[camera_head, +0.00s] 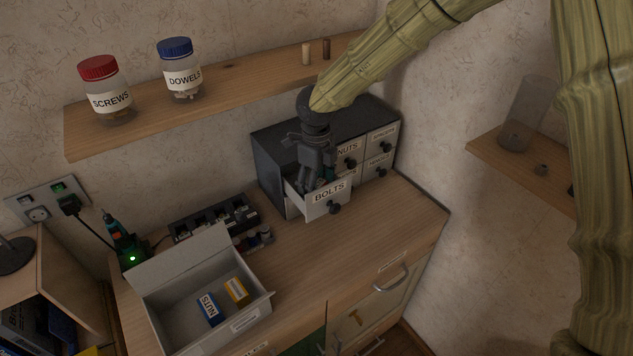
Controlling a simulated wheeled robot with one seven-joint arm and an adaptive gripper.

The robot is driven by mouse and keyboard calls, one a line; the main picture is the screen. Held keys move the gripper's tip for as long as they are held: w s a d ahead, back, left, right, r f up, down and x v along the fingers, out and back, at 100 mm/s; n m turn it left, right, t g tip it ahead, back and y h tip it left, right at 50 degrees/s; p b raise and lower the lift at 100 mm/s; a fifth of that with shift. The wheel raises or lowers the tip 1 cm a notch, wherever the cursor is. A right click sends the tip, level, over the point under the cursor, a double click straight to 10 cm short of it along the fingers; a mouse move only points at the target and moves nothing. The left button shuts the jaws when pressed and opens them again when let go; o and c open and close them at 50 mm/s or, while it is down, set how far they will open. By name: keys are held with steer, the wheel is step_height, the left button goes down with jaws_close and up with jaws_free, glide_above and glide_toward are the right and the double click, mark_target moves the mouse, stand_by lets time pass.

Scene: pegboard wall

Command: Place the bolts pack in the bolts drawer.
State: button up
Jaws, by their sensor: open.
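The bolts drawer (331,198) is pulled out from the dark drawer cabinet (283,132), its label facing front. My gripper (313,182) points down into this drawer with its fingers open, its tips partly behind the drawer front. A small dark green patch (329,174) shows beside the fingers at the drawer's right side. It may be the bolts pack, but too little shows to tell, or to tell whether the gripper touches it. No pack with a readable bolts label is in view.
An open grey box (156,324) on the workbench holds a blue nuts pack (208,308) and an orange pack (236,290). Other cabinet drawers, such as nuts (347,149), are shut. A wooden shelf (225,97) with jars runs above. The bench front right is clear.

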steer(key=shift+r+b, duration=1.1)
steer(key=shift+r, duration=3.3)
steer(key=shift+c, duration=0.3)
